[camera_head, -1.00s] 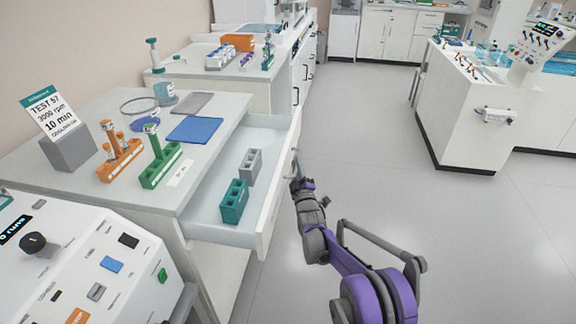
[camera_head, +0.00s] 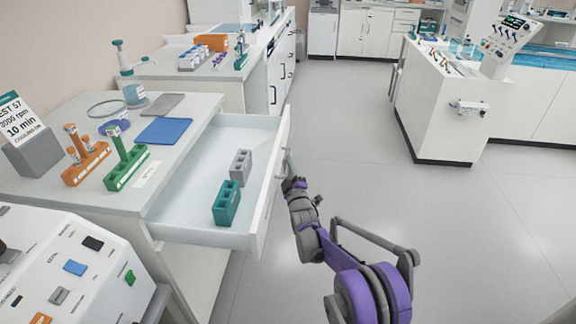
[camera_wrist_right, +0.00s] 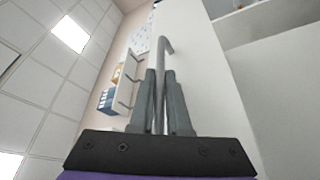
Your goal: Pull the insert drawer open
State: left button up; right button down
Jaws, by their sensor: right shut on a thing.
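The insert drawer (camera_head: 186,223) stands pulled out from the white counter, with its inside showing. A teal insert (camera_head: 227,204) and a grey insert (camera_head: 241,166) stand on its floor. My right gripper (camera_head: 288,178) is at the outer face of the drawer front. In the right wrist view the gripper (camera_wrist_right: 162,90) is shut on the metal drawer handle (camera_wrist_right: 164,52), with a finger on each side of the bar. My left gripper is not in view.
The counter top holds an orange rack (camera_head: 86,163), a green rack (camera_head: 127,169) and a blue mat (camera_head: 165,131). A white machine (camera_head: 75,265) stands at the front left. The floor (camera_head: 350,190) right of the drawer is clear.

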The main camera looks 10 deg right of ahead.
jog(key=c, duration=0.9)
grip_release()
jog(key=v, duration=1.1)
